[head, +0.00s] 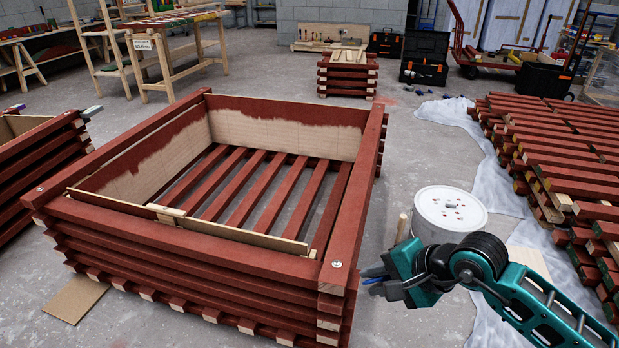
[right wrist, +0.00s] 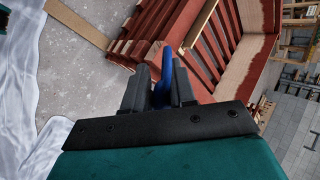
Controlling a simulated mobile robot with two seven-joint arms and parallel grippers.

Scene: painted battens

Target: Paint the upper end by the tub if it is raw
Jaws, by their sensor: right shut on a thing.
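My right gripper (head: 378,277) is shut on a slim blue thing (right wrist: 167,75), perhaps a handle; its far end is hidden. The gripper is just right of the near right corner of a stacked crate of red battens (head: 190,240). The white round tub (head: 448,211), with red spots on top, stands on the floor behind and right of the gripper. At the crate corner on the tub's side, the topmost batten end (head: 334,286) looks red; pale raw ends (head: 328,323) show lower down. My left gripper is not in view.
A pale wooden stick (head: 403,226) stands beside the tub. A pile of red battens (head: 560,160) lies at the right near crumpled white sheeting (head: 468,120). Another crate (head: 35,165) is at the left. Grey floor (head: 400,170) is clear between crate and tub.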

